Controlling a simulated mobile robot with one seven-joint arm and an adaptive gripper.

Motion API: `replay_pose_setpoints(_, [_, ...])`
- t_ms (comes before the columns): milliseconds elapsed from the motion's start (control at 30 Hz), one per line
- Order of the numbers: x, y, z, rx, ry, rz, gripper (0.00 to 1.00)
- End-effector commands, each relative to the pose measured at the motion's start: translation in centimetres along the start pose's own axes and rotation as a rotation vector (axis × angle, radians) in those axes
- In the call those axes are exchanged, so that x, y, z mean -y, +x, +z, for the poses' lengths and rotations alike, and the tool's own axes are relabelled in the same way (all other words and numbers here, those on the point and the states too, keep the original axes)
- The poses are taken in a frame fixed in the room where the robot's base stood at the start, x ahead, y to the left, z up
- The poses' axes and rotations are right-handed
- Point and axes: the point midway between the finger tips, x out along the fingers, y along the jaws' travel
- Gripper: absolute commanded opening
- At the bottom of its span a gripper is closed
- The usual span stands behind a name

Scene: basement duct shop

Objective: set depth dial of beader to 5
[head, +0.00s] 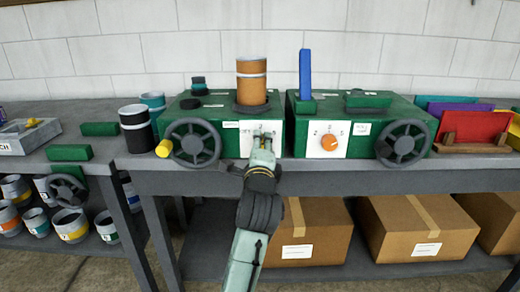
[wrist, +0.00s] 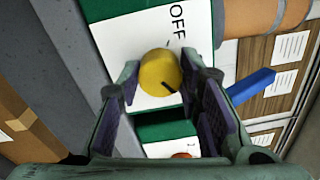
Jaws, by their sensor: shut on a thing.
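Two green machines stand side by side on the bench: a left one (head: 230,111) and a right one (head: 371,115). In the wrist view my gripper (wrist: 162,84) is shut on a round yellow knob (wrist: 156,69). Its dark mark points to the lower right, and "OFF" is printed beside the knob. The right machine has an orange dial (head: 329,142) on a white plate with small numbers, including a 5. I cannot tell which machine is the beader.
Grey handwheels (head: 194,143) (head: 402,143) flank the two front panels. An orange cylinder (head: 251,77) stands on the left machine, and a blue upright bar (head: 305,75) rises from the right one. Cardboard boxes (head: 420,225) sit on the lower shelf.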

Motion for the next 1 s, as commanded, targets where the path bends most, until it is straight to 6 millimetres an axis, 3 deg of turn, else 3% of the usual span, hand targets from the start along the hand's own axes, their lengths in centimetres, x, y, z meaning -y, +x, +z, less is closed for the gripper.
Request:
replay_pose_setpoints(667, [0.26, 0.04, 0.08, 0.001, 0.064, -0.005, 0.05])
replay_pose_setpoints(700, [0.26, 0.04, 0.08, 0.001, 0.064, -0.006, 0.34])
replay_pose_setpoints(1000, [0.13, 0.02, 0.04, 0.000, 0.062, -0.002, 0.53])
